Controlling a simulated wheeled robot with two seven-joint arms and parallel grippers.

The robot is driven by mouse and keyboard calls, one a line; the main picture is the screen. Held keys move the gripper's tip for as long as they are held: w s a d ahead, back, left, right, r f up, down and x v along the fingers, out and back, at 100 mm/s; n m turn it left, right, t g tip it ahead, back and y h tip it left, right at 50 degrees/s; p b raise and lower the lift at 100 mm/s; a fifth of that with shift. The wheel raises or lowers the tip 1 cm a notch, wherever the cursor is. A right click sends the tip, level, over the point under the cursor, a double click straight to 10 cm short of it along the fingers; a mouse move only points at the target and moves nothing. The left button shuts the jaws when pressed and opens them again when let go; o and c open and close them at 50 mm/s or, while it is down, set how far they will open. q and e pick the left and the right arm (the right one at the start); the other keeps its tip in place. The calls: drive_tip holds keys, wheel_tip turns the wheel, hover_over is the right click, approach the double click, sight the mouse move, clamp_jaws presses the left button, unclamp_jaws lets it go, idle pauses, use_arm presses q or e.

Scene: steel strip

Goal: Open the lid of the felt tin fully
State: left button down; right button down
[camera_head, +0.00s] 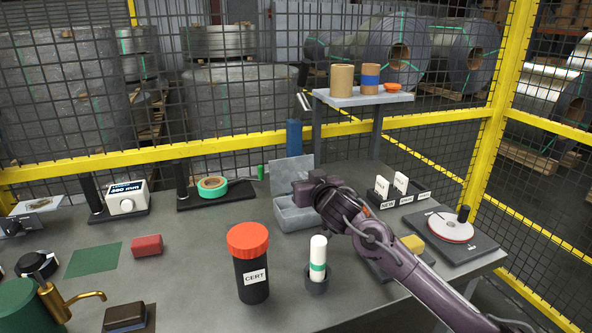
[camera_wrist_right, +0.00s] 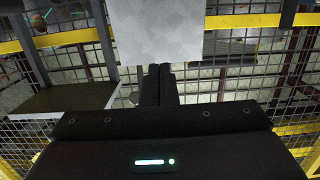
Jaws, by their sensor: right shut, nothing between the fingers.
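The felt tin (camera_head: 292,217) is a grey box on the table, in the middle of the head view. Its lid (camera_head: 287,172) stands raised at the back of the box; its exact angle is hard to tell. The lid also shows as a pale grey panel (camera_wrist_right: 156,30) in the right wrist view. My right gripper (camera_head: 301,191) is over the tin, in front of the lid. Its fingers (camera_wrist_right: 160,84) are shut and empty, with their tips at the lid's lower edge in that view; touching cannot be told. The tin's inside is mostly hidden. My left gripper is not in view.
A black CERT canister (camera_head: 252,279) with an orange cap and a white marker (camera_head: 318,258) in a holder stand in front. Green tape (camera_head: 212,187) lies left of the tin, labelled cards (camera_head: 391,187) right. A raised shelf (camera_head: 362,98) and yellow-framed mesh fence stand behind.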

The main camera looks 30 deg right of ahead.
sight(293, 163)
drive_tip(key=x, duration=0.6)
drive_tip(key=shift+w+p, duration=0.2)
drive_tip(key=shift+p, duration=0.15)
drive_tip(key=p, duration=0.3)
drive_tip(key=w+r+g+p, duration=0.1)
drive_tip(key=p, duration=0.2)
drive_tip(key=shift+w+d+g, duration=0.2)
drive_tip(key=shift+d+g, duration=0.1)
drive_tip(key=shift+f+p, duration=0.15)
drive_tip(key=shift+p, duration=0.2)
